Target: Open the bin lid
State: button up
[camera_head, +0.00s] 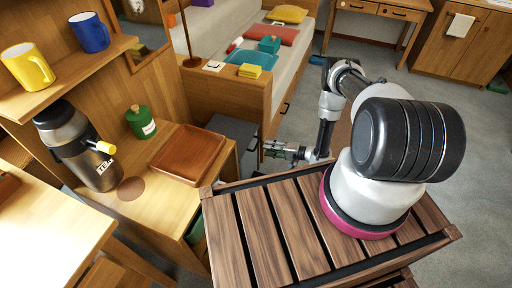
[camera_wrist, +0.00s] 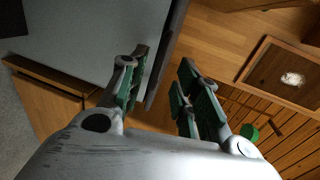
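A grey bin (camera_head: 236,128) stands low between the wooden cabinet and the bed, and my arm partly blocks the view around it. In the wrist view a large flat grey surface (camera_wrist: 95,38), which looks like the bin's lid, fills the upper left. Its dark edge (camera_wrist: 168,48) runs down toward the space between my fingers. My gripper (camera_head: 298,152) is to the right of the bin and points left. In the wrist view my gripper (camera_wrist: 160,82) is open, with its fingers apart. I cannot tell whether either finger touches the lid.
A wooden cabinet (camera_head: 170,208) at left bears a brown tray (camera_head: 188,155), a green canister (camera_head: 140,121) and a dark dispenser (camera_head: 77,145). The bed's wooden frame (camera_head: 222,90) stands behind the bin. Grey floor is free at right.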

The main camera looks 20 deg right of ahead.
aim_at(256, 146)
jog(key=x, duration=0.7)
jog(key=shift+a, duration=0.1)
grip_shut()
